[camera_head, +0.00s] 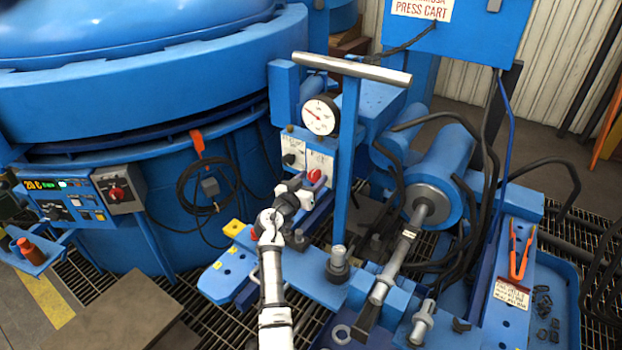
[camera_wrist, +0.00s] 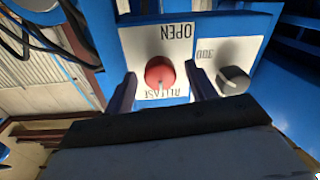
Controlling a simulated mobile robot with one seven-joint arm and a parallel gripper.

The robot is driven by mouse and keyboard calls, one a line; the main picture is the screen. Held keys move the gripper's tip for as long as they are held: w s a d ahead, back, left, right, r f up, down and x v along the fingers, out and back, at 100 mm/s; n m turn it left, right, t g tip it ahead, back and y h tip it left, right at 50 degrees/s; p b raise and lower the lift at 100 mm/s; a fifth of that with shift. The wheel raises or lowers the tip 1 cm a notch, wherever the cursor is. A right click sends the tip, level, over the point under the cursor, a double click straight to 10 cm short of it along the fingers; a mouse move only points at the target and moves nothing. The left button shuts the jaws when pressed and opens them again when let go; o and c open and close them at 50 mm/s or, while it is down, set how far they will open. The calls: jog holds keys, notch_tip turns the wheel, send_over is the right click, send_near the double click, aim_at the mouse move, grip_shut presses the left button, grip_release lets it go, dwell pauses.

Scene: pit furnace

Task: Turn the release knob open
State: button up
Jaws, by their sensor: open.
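The round red release knob (camera_wrist: 160,73) sits on a white plate marked OPEN, which appears upside down in the wrist view. In the head view the red knob (camera_head: 315,175) is on the blue panel below a pressure gauge. My gripper (camera_wrist: 161,80) is open, with one dark finger on each side of the knob in the wrist view. I cannot tell whether the fingers touch it. In the head view my gripper (camera_head: 302,186) is close in front of the panel, just below and left of the knob.
A black knob (camera_wrist: 234,79) is beside the red one. The pressure gauge (camera_head: 320,115) is above the panel. A blue upright post with a metal crossbar (camera_head: 351,67) stands just right of the panel. The blue furnace (camera_head: 140,95) fills the left; a cylinder (camera_head: 440,175) and hoses are right.

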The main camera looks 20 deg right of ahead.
jog(key=shift+c, duration=0.5)
jog(key=c, duration=0.9)
jog(key=shift+f+n, duration=0.1)
jog(key=shift+n, duration=0.2)
jog(key=n+b, duration=0.1)
jog(key=n, duration=0.2)
jog(key=shift+n+b, duration=0.3)
jog(key=n, duration=0.5)
jog(key=shift+g, duration=0.3)
jog(key=n+p, duration=0.1)
jog(key=n, duration=0.3)
jog(key=shift+n, duration=0.4)
jog(key=n+p, duration=0.2)
jog(key=n, duration=0.2)
jog(key=shift+n, duration=0.3)
